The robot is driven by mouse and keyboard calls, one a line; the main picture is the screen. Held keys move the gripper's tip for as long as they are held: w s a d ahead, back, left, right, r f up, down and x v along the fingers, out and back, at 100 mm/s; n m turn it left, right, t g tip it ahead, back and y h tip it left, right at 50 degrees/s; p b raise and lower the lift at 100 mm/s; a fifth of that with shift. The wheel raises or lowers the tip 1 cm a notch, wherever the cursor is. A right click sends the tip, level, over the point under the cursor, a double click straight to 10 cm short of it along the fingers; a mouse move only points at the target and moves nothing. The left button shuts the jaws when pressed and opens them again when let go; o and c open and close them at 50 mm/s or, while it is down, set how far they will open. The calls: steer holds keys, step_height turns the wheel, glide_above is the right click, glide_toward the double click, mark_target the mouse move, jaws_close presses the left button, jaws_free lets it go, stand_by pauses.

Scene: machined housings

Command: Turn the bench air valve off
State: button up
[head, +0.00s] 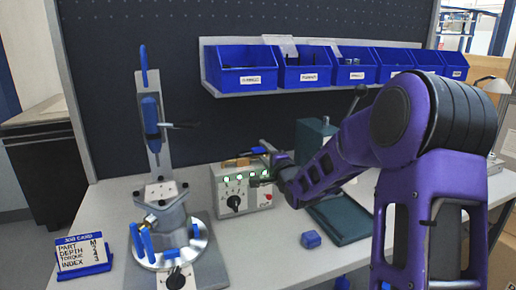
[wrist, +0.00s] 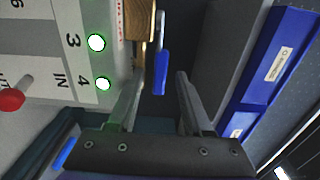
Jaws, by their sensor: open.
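A blue lever-like handle (wrist: 161,67) shows in the wrist view beside a tan block (wrist: 138,18) and the grey control box. I take it to be the air valve's handle, but no label on it is readable. In the head view a small blue part (head: 257,150) shows behind the control box's top edge. My gripper (wrist: 160,75) is open. The blue handle appears between its two fingertips; whether they touch it I cannot tell. In the head view my gripper (head: 262,182) is at the right of the control box, small and dark.
The control box (head: 222,183) has lit green lamps, a black knob (head: 234,203) and a red knob (head: 268,197). A press fixture (head: 165,215) stands left. Blue bins (head: 245,68) line a shelf above. A blue block (head: 311,240) lies on the bench beside a dark green plate (head: 340,222).

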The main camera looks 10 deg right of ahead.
steer(key=w, duration=0.3)
steer(key=w+a, duration=0.1)
steer(key=w, duration=0.1)
steer(key=shift+w, duration=0.4)
jaws_close()
stand_by(1.1)
